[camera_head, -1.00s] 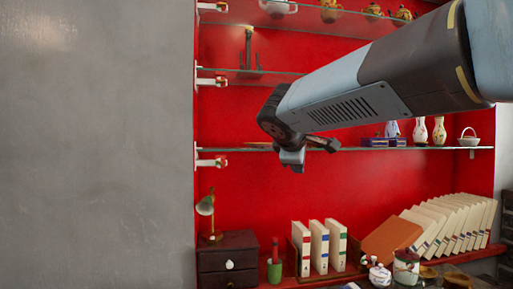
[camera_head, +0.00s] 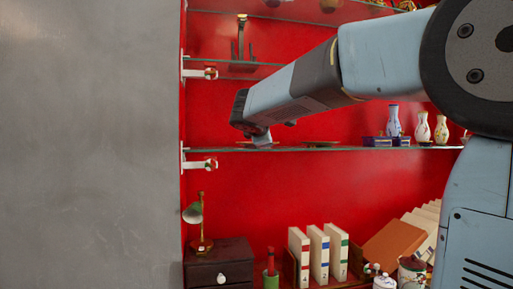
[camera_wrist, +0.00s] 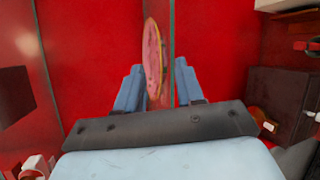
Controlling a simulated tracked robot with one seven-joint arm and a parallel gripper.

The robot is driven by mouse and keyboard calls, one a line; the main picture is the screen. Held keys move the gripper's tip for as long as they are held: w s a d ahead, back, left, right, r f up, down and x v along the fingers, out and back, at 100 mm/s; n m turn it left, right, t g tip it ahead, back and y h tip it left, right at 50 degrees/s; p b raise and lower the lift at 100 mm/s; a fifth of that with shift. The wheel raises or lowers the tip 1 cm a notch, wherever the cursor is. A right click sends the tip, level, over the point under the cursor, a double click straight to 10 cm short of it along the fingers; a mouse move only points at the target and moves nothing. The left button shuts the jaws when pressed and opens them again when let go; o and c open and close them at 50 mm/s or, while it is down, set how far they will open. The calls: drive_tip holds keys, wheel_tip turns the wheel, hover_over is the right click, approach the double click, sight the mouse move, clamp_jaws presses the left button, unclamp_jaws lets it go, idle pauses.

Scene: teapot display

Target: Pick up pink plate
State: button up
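The pink plate (camera_wrist: 153,57) shows in the wrist view as a thin, narrow disc with a yellowish rim, lying along the glass shelf (camera_wrist: 168,40). My gripper (camera_wrist: 159,84) is open, with one blue finger on each side of the plate and shelf edge. I cannot tell whether either finger touches the plate. In the head view my gripper (camera_head: 262,140) is at the left part of the middle glass shelf (camera_head: 350,149), and the plate there is mostly hidden behind it.
Another flat plate (camera_head: 321,143) lies to the right on the same shelf. Beyond it stand blue boxes (camera_head: 386,141) and vases (camera_head: 422,128). A glass shelf (camera_head: 215,72) is above. A lamp (camera_head: 198,220), dark drawer box (camera_head: 218,262) and binders (camera_head: 318,252) stand below.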

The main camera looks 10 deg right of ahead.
drive_tip(key=x, duration=0.6)
drive_tip(key=shift+w+d, duration=0.3)
drive_tip(key=shift+d, duration=0.1)
drive_tip(key=shift+c, duration=0.3)
clamp_jaws()
